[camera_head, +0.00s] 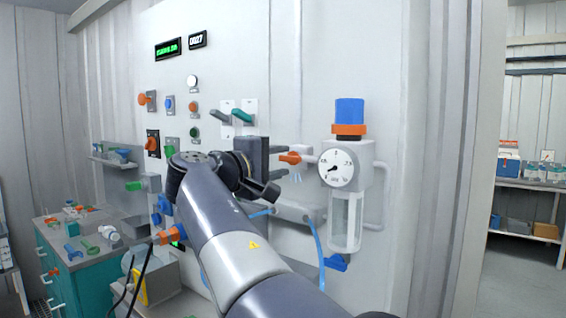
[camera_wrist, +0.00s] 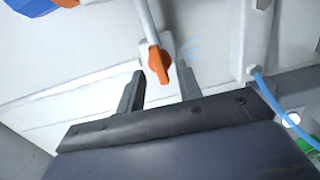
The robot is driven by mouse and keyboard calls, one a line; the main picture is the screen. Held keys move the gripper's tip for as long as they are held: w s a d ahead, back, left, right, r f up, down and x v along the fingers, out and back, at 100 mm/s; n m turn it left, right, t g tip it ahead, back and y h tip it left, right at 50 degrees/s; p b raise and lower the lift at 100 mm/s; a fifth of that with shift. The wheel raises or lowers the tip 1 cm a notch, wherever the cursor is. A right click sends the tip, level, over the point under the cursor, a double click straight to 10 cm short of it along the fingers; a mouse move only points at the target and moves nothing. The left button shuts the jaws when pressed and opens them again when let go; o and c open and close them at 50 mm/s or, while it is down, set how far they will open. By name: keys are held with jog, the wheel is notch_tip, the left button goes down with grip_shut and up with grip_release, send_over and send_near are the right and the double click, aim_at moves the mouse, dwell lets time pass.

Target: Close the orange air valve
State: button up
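The orange air valve handle (camera_head: 289,158) sits on a grey pipe left of the round pressure gauge. In the wrist view the orange handle (camera_wrist: 159,63) lies along the pipe line, slightly tilted, between the tips of my two fingers. My gripper (camera_wrist: 160,70) is open, with a visible gap on each side of the handle, and neither finger appears to touch it. In the head view my gripper (camera_head: 280,161) is just left of the valve; my dark wrist partly hides the pipe there.
The gauge (camera_head: 338,168) and the blue-topped regulator (camera_head: 350,115) stand close to the right of the valve. A blue hose (camera_head: 318,250) hangs below. A teal bench with loose parts (camera_head: 85,248) is at the left. Other orange knobs (camera_head: 153,143) are on the wall panel.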

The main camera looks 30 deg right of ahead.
jog(key=v, duration=0.9)
jog(key=shift+b, duration=0.35)
jog(key=shift+d, duration=0.1)
jog(key=p+x, duration=0.1)
jog(key=x, duration=0.9)
jog(key=shift+w+d, duration=0.1)
jog(key=shift+d, duration=0.25)
jog(key=shift+a, duration=0.15)
